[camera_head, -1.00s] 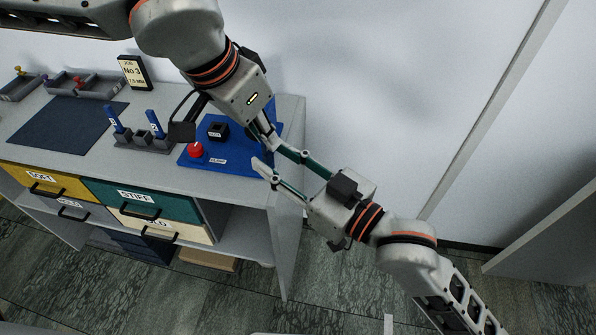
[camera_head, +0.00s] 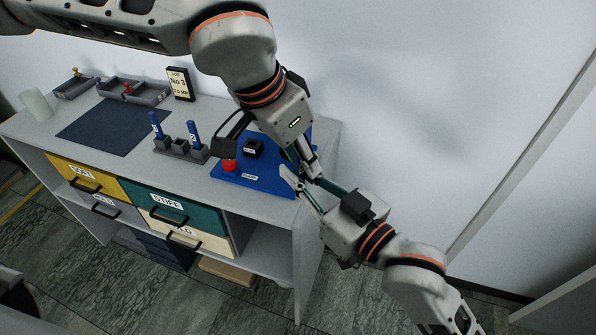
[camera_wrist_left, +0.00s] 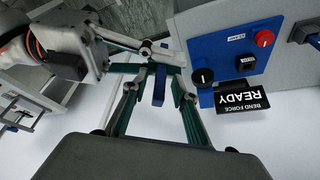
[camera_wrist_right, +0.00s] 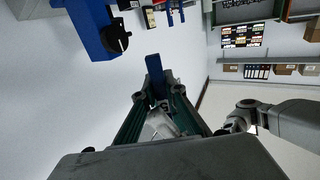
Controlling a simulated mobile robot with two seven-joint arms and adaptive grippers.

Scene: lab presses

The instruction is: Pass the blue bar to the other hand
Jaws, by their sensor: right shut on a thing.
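The blue bar (camera_wrist_right: 155,76) stands between the fingertips of my right gripper (camera_wrist_right: 159,95), which is shut on it. In the left wrist view the bar (camera_wrist_left: 159,85) lies between the fingers of my left gripper (camera_wrist_left: 156,92), with gaps visible at its sides; the left gripper is open. In the head view my left gripper (camera_head: 305,160) comes down from above and my right gripper (camera_head: 304,185) reaches in from the lower right. Their fingers meet and overlap beside the bench corner. The bar cannot be made out there.
Close behind the grippers is the blue bend-force press (camera_head: 262,178) with its red button (camera_head: 229,165) on the grey bench (camera_head: 120,160). A rack (camera_head: 180,148) holds two other blue bars. Coloured drawers (camera_head: 165,205) are below. Clear floor and wall are at the right.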

